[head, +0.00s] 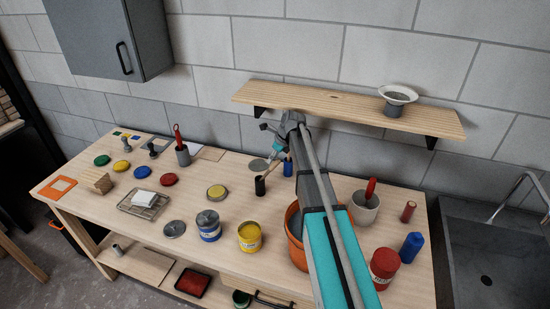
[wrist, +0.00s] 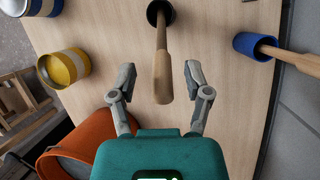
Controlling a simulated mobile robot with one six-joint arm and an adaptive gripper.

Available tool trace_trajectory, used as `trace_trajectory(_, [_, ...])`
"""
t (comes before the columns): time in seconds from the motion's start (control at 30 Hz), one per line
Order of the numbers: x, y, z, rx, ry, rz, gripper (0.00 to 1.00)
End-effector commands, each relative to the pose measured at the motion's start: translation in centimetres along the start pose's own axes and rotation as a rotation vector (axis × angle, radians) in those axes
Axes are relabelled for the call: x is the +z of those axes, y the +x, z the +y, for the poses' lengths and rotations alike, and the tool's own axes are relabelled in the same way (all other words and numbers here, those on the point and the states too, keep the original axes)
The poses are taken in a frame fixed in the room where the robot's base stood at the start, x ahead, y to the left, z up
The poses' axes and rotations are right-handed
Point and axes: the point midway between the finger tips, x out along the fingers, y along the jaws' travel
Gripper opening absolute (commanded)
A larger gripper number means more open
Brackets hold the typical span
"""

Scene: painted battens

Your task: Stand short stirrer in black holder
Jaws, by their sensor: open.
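The black holder (head: 260,187) stands on the bench; it also shows at the top of the wrist view (wrist: 154,11). A wooden stirrer (wrist: 161,55) stands in it, leaning, its wide upper end toward my wrist camera. My gripper (wrist: 160,70) is open, with one finger on each side of this stirrer and visible gaps to both. In the head view, my gripper (head: 272,138) is above the holders. A blue holder (wrist: 252,46) stands to the right with another wooden stirrer (wrist: 290,56) in it. I cannot tell which stirrer is shorter.
An orange bucket (head: 294,247) is below my arm. Yellow (head: 249,240) and blue-banded (head: 208,231) cans stand to the left. A wall shelf (head: 340,112) runs behind my arm.

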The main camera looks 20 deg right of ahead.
Motion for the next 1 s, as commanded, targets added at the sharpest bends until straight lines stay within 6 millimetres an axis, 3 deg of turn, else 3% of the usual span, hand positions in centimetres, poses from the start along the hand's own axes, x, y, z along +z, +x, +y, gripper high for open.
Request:
trace_trajectory(0.47, [0.4,-0.9,0.1,0.0,0.0,0.0,0.63])
trace_trajectory(1.0, [0.6,-5.5,0.1,0.0,0.001,0.0,0.63])
